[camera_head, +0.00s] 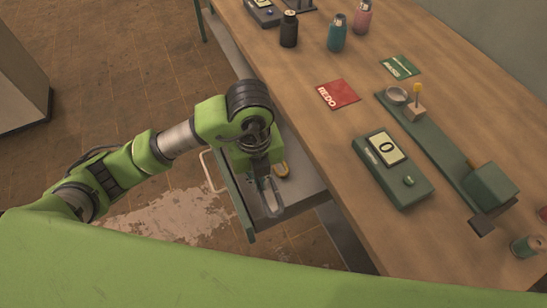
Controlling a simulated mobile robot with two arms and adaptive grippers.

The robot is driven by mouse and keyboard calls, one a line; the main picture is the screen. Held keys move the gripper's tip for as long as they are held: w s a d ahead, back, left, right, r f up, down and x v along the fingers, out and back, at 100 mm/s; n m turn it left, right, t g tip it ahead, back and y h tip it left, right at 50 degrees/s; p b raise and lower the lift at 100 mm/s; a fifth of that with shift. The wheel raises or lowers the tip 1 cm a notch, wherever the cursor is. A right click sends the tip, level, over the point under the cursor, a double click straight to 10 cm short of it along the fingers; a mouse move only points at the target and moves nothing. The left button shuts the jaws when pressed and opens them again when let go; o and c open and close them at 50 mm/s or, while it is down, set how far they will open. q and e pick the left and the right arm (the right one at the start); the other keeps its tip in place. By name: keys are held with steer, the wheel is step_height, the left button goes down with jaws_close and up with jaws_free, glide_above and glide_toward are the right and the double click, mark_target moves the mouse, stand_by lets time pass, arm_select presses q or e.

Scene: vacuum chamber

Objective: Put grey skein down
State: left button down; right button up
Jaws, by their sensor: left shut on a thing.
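My left gripper (265,182) points down over an open drawer (298,188) at the table's left side. It is shut on the grey skein (272,199), a small pale grey looped shape that shows just below the fingers. The gripper hides part of the skein, and I cannot tell whether the skein touches the drawer floor. A small yellow-brown thing (282,169) is in the drawer just right of the gripper. My right gripper is not in view.
The wooden table (300,100) holds a red REDO card (338,94), a green card (400,67), a display device (393,168) and a long green stand (437,135). Several bottles, including a black one (289,29), stand at the back. The drawer's right part looks clear.

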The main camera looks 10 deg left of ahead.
arm_select(q)
steer(key=shift+w+n, duration=0.2)
steer(key=shift+n, duration=0.5)
steer(key=w+a+f, duration=0.2)
steer(key=w, duration=0.1)
steer(key=w+a+f+p, duration=0.1)
steer(key=w+a+f, duration=0.1)
steer(key=w+f, duration=0.1)
steer(key=w+a+f, duration=0.2)
steer(key=w+f, duration=0.1)
steer(key=w, duration=0.1)
steer(key=shift+w+a+f, duration=0.15)
steer(key=shift+a+f, duration=0.05)
steer(key=shift+a, duration=0.1)
steer(key=shift+w+a+f, duration=0.25)
steer(key=shift+w+f, duration=0.15)
steer(key=shift+f, duration=0.1)
steer(key=shift+w+a+f+p, duration=0.1)
steer(key=shift+f+p, duration=0.05)
steer(key=shift+f, duration=0.8)
steer(key=shift+w+f+p, duration=0.1)
steer(key=shift+f+p, duration=0.05)
steer(key=shift+f, duration=0.75)
